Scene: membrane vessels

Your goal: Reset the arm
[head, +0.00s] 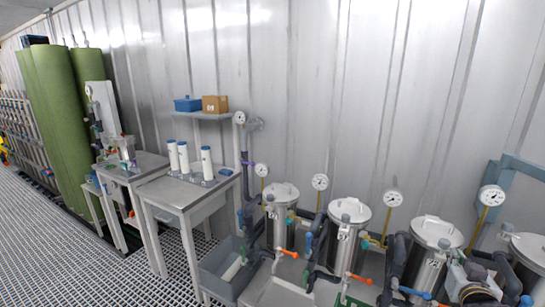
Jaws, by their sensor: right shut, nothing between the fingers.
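My right gripper (478,290) shows at the bottom right edge, a dark and pale form partly cut off by the frame. It is shut with nothing visible in it. It overlaps the front of a steel vessel (431,262) in the picture; I cannot tell whether it touches anything. My left gripper is not in view.
Several lidded steel vessels (349,240) with gauges, pipes and coloured valve handles (361,279) line the wall. A steel table (188,194) bears three white cartridges (183,156). A grey bin (222,271) stands beside it. Tall green tanks (52,125) stand left; the grated floor (75,262) is open.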

